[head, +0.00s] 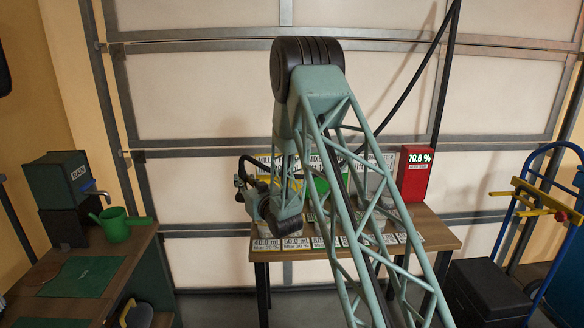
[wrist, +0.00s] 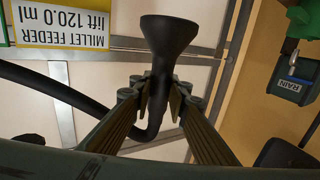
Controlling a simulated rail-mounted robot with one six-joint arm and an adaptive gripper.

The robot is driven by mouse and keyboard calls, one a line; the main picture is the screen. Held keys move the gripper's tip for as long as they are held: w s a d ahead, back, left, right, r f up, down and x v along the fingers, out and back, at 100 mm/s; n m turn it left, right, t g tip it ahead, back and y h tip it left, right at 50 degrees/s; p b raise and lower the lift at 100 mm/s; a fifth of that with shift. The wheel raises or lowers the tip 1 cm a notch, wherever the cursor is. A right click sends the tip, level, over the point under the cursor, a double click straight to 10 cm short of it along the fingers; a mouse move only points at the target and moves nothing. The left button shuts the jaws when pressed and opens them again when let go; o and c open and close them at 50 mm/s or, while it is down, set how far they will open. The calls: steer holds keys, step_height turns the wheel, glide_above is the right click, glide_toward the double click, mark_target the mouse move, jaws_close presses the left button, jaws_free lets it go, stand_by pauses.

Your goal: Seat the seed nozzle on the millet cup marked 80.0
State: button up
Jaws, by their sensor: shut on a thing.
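The seed nozzle (wrist: 168,38) is a black flared funnel with a dark hose (wrist: 60,92) running from its lower end off to the left in the wrist view. My gripper (wrist: 158,95) is shut on the nozzle's narrow neck. My arm covers part of the row. I cannot make out a cup marked 80.0.
A red box (head: 415,172) showing 70.0 % stands at the right of the wooden bench (head: 440,232). Signs stand behind; the MILLET FEEDER sign (wrist: 62,28) appears inverted. A RAIN box (head: 68,178) and green watering can (head: 116,226) are left. A blue hand truck (head: 510,215) is right.

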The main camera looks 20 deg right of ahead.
steer(key=w+d+f+y, duration=0.1)
steer(key=w+d, duration=0.2)
steer(key=d, duration=0.5)
steer(key=w+d+f+n+y+p, duration=0.1)
steer(key=w+d, duration=0.2)
steer(key=d, duration=0.6)
steer(key=w+d+f+n+y, duration=0.1)
steer(key=w+d, duration=0.2)
steer(key=d, duration=0.6)
steer(key=shift+w+g+p, duration=0.3)
steer(key=shift+p, duration=0.1)
steer(key=shift+f, duration=2.35)
stand_by(2.6)
